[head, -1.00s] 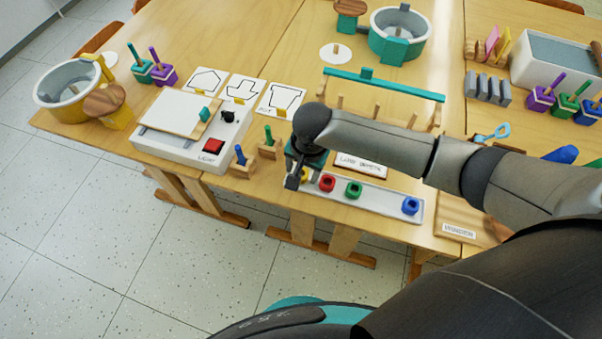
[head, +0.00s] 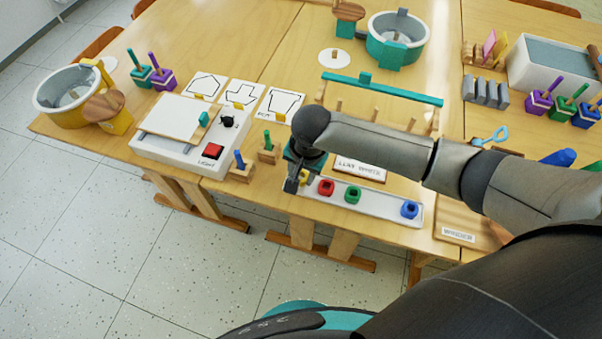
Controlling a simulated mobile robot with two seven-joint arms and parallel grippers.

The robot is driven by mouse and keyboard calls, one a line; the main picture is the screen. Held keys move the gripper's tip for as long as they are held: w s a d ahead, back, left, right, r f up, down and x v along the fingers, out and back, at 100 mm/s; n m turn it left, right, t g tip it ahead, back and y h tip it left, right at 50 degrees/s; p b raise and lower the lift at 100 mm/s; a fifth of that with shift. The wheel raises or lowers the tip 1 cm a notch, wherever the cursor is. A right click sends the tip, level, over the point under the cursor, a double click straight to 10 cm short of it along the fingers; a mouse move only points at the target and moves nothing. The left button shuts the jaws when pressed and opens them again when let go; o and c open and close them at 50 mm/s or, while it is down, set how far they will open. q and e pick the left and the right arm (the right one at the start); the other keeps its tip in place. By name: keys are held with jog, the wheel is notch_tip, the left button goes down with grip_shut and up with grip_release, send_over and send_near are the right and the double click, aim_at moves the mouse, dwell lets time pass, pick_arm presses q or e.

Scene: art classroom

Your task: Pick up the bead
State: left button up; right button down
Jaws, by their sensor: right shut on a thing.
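My right gripper (head: 293,183) points down at the left end of a white tray (head: 385,209) near the table's front edge. It is shut on a yellow bead (head: 305,178), which shows only partly beside the fingers. Whether the bead touches the tray I cannot tell. To its right in the tray are a red bead (head: 326,188), a green bead (head: 352,194) and, farther along, a blue bead (head: 409,209). My left gripper is not in view.
A light box (head: 182,153) and small wooden stands with a blue peg (head: 239,160) and a green peg (head: 268,142) stand left of the gripper. A teal-barred rack (head: 382,90) and a label sign (head: 359,167) are behind the tray. A wooden board (head: 465,222) lies right.

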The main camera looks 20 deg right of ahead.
notch_tip(320, 180, up, 20)
jog(key=p, duration=0.5)
jog(key=shift+f+p, duration=0.25)
jog(key=shift+p, duration=0.15)
